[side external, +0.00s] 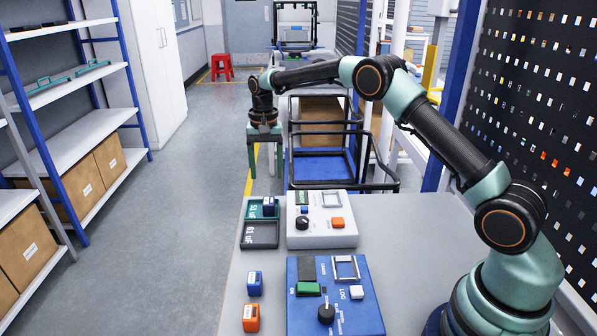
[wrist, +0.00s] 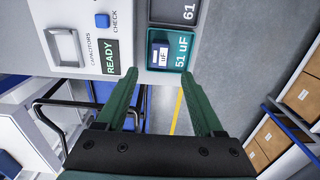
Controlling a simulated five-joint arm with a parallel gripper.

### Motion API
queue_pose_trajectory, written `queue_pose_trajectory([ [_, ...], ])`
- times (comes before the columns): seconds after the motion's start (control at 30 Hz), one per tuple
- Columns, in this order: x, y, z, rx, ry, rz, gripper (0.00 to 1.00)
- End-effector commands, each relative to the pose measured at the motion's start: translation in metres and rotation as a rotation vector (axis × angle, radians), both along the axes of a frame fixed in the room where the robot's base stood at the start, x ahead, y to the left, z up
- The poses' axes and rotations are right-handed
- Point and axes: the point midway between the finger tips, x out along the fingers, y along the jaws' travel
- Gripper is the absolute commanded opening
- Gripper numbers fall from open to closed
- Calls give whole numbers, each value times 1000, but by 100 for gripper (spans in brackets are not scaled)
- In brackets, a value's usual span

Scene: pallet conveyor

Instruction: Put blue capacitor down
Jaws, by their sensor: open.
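A blue capacitor (side external: 268,207) with a white label sits in the green 51 uF compartment (side external: 256,213) of the small tray. It also shows in the wrist view (wrist: 159,53), beyond my fingertips and roughly centred between them. My gripper (side external: 265,174) is open and empty, pointing down beyond the far edge of the table, above and behind the tray. Its two green fingers (wrist: 159,74) are wide apart in the wrist view and clear of the capacitor. A second blue capacitor (side external: 254,284) stands at the table's left front, near an orange one (side external: 251,318).
The grey 61 uF compartment (side external: 259,238) is empty. A white tester (side external: 322,236) stands right beside the tray; its display reads READY (wrist: 111,57) in the wrist view. A blue panel (side external: 350,312) with a knob lies in front. A black-railed cart (side external: 322,170) stands behind the table.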

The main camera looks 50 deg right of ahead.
Motion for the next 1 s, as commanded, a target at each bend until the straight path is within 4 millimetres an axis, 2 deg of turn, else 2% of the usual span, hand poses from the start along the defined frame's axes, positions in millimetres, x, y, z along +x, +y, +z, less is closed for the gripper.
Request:
queue_pose_trajectory([
  [0.1,1,0,19,0,-3,0,69],
  [0.33,-1,0,39,-1,-4,5,69],
  [0.47,-8,3,60,-3,-31,43,69],
  [0.57,-22,7,86,-7,-69,101,69],
  [0.7,-51,13,121,-19,-129,199,69],
  [0.83,-82,18,147,-35,-185,290,69],
  [1.0,-129,24,167,-62,-257,407,69],
])
